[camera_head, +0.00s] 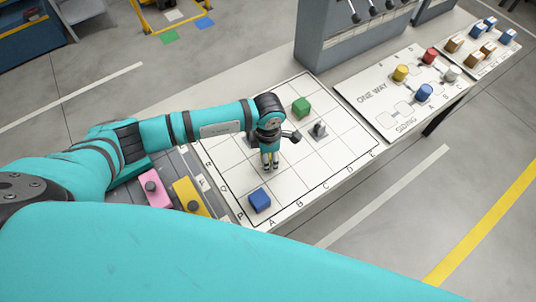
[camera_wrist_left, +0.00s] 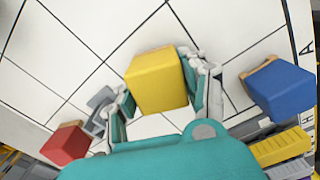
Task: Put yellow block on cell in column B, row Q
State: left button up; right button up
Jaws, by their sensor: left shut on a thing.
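The yellow block (camera_wrist_left: 157,80) sits between the fingers of my left gripper (camera_wrist_left: 160,100) in the left wrist view, over the white lettered grid board (camera_head: 340,165). I cannot tell whether it touches the board. In the head view my left gripper (camera_head: 269,162) points down above the board, up from the blue block, and I cannot make out the yellow block there. Letters A and B run along the board's near edge, with P at the near left corner. Which cell lies under the block is unclear. My right gripper is not in view.
A blue block (camera_head: 259,200) stands in the near left corner cell. A green block (camera_head: 301,107) and a grey piece (camera_head: 318,130) stand farther back. A red block (camera_wrist_left: 65,143) shows in the wrist view. Pink (camera_head: 152,188) and yellow (camera_head: 190,197) knobbed pieces lie left of the board.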

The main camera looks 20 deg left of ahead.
pick_arm(q)
jog(key=shift+f, duration=0.2)
jog(key=o, duration=1.3)
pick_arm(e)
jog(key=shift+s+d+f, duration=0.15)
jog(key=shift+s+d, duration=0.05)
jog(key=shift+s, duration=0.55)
pick_arm(q)
jog(key=shift+r, duration=0.15)
jog(key=shift+r, duration=0.2)
notch_tip(320, 180, up, 10)
jog(key=b, duration=0.3)
jog(key=shift+w+r, duration=0.1)
jog(key=shift+r, duration=0.75)
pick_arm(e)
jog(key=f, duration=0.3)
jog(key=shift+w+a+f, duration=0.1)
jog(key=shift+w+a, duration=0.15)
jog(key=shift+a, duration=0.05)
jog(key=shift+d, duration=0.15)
